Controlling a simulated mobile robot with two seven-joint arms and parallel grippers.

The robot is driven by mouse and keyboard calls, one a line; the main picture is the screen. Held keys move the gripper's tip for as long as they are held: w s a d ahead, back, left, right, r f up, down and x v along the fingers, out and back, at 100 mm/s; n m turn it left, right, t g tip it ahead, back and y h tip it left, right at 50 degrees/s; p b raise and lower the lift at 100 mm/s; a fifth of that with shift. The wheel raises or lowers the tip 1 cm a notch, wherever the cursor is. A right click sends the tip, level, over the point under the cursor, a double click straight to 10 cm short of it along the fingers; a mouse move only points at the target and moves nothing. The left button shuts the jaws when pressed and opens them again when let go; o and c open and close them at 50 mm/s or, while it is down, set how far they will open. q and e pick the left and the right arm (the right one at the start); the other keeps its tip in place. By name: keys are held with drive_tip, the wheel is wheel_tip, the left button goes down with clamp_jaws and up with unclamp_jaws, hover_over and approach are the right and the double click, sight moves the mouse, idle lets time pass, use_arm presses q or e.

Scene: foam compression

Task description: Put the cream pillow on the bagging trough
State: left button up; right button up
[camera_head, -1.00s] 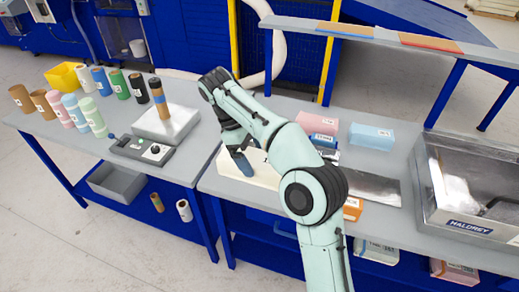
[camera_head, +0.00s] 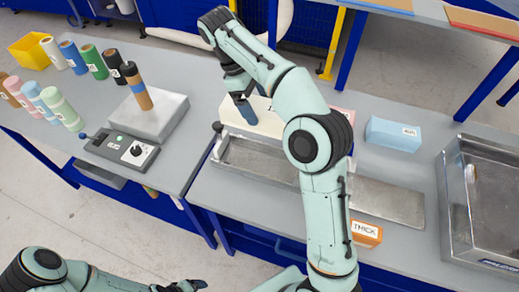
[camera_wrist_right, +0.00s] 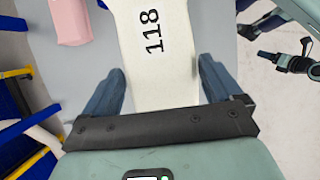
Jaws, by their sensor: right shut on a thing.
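The cream pillow (camera_head: 268,120) is partly hidden behind my right arm in the head view. In the right wrist view the pillow (camera_wrist_right: 158,75), marked 118, extends from between the two blue fingers of my right gripper (camera_wrist_right: 160,88). My right gripper (camera_head: 244,108) is shut on it. The bagging trough (camera_head: 248,158) is a long metal channel on the grey table, just in front of the pillow in the picture and crossed by my arm. I cannot tell the pillow's height above the table. My left gripper (camera_head: 182,286) is low in the head view, away from the pillow; its opening is unclear.
A blue block (camera_head: 392,132) and an orange block marked THICK (camera_head: 366,233) lie near the trough. A metal bin (camera_head: 455,210) stands at the right. A pink block (camera_wrist_right: 70,22) shows in the right wrist view. Several rolls and a control box (camera_head: 120,150) stand at the left.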

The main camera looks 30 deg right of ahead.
wheel_tip(320, 180, down, 20)
drive_tip(key=shift+s+r+b, duration=0.1)
drive_tip(key=shift+s+b, duration=0.05)
drive_tip(key=shift+b, duration=0.35)
use_arm(q)
drive_tip(key=shift+s+f, duration=0.65)
drive_tip(key=shift+s, duration=0.3)
use_arm(e)
drive_tip(key=shift+a, duration=0.1)
drive_tip(key=o, duration=0.9)
drive_tip(key=shift+c, duration=0.2)
